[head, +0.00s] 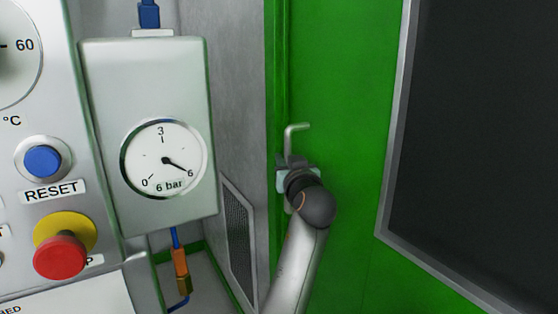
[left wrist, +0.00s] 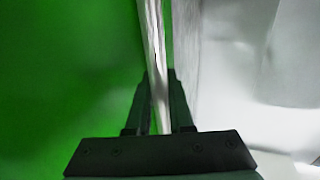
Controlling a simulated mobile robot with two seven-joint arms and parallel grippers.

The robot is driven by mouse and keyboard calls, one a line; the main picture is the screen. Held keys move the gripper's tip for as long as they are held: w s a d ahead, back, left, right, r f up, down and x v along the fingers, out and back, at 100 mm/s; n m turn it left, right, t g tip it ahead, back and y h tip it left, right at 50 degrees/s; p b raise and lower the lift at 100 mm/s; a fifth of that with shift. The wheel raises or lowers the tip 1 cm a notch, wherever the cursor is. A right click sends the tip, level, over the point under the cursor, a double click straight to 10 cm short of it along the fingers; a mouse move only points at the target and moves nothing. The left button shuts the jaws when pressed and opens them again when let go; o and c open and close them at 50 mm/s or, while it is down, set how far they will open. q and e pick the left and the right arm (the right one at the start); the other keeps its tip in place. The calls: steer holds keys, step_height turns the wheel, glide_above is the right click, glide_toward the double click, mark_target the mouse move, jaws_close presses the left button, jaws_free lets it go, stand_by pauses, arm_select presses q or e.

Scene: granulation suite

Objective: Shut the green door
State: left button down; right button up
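The green door (head: 340,80) fills the middle and right of the head view, with a dark grey-framed window. I cannot tell how far it stands open. Its pale bar handle (head: 295,128) is near its left edge, with the bent top end showing above my left gripper (head: 297,177). In the left wrist view, the handle's bar (left wrist: 155,45) runs down between the two dark fingers of my left gripper (left wrist: 160,95). The fingers lie close on both sides of it and appear shut on it. My wrist hides the lower handle in the head view. My right gripper is not in view.
A control panel on the left carries a blue reset button (head: 43,161) and a red stop button (head: 60,254). A grey box with a pressure gauge (head: 163,160) stands beside it. A grey wall with a dark grille (head: 238,240) lies between the box and the door.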

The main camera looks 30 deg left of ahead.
arm_select(q)
steer(key=shift+s+a+f+g+y, duration=0.1)
steer(key=shift+s+a+g+y, duration=0.25)
steer(key=shift+a, duration=0.3)
steer(key=c, duration=1.2)
jaws_free()
steer(key=shift+s, duration=0.1)
steer(key=shift+c, duration=0.2)
steer(key=shift+o, duration=0.8)
steer(key=shift+s+a+r, duration=0.2)
steer(key=shift+s, duration=0.05)
steer(key=shift+o, duration=1.4)
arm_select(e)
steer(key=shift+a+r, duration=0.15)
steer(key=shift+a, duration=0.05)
arm_select(q)
steer(key=shift+w+d, duration=0.1)
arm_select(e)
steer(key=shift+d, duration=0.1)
